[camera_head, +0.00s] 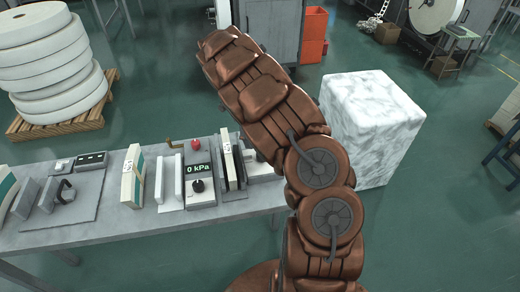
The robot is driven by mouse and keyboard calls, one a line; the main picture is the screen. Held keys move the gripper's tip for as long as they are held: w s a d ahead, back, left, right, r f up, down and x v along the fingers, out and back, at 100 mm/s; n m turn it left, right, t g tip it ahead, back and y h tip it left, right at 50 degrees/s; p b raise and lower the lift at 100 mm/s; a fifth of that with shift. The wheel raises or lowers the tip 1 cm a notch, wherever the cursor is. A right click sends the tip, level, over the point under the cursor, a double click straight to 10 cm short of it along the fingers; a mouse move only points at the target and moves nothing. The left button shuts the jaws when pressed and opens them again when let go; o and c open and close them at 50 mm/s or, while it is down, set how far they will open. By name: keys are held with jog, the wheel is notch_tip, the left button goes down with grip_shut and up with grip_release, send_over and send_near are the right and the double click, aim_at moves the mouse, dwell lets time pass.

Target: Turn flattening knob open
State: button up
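A grey control unit (201,196) stands on the metal table, with a small display (198,170) reading "0 kPa". A round black knob (198,186) sits on its face below the display. A red knob or button (195,145) is at its back edge, beside a brass-coloured handle (176,144). I cannot tell which of these is the flattening knob, nor whether it is open. My copper-brown arm rises to the right of the unit and leans up and left behind it. My gripper is not visible.
The grey table (130,225) also holds upright white-and-beige blocks (133,177) and a clamp-like fixture (66,190) at left. A white marbled block (372,125) stands right of my arm. Large white rolls (50,60) sit on a pallet. Orange bins (313,35) stand behind.

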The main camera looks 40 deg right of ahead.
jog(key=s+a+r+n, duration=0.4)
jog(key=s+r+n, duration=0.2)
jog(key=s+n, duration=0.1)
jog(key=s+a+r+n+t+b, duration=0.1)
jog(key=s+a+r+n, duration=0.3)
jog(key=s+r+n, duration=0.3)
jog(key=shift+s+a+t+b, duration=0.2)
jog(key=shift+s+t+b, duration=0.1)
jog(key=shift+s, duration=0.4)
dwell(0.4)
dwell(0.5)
